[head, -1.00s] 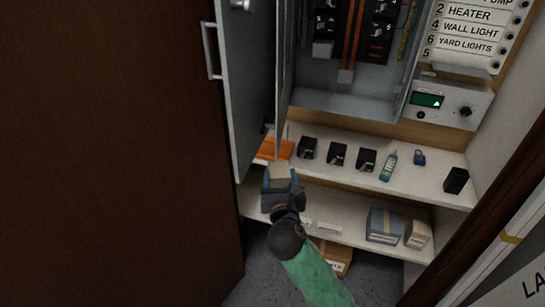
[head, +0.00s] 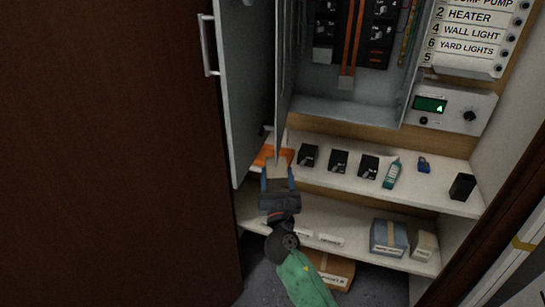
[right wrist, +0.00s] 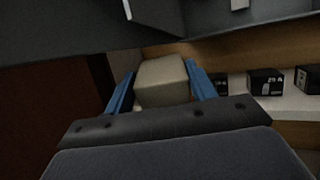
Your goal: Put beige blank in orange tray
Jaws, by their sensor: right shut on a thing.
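The beige blank (right wrist: 163,80) is between the blue fingers of my right gripper (right wrist: 163,88), which is shut on it in the right wrist view. In the head view the right gripper (head: 277,180) is at the left end of the upper shelf, with the beige blank (head: 277,168) at its tip. The orange tray (head: 265,155) lies on that shelf just beyond the blank and is partly hidden by the cabinet door and the blank. I cannot tell whether the blank touches the tray. My left gripper is not in view.
The open grey cabinet door (head: 240,90) hangs close to the left of the gripper. Several black breakers (head: 338,161), a teal tester (head: 392,174) and a blue padlock (head: 423,164) stand along the shelf (head: 430,187) to the right. Boxes (head: 388,238) sit on the lower shelf.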

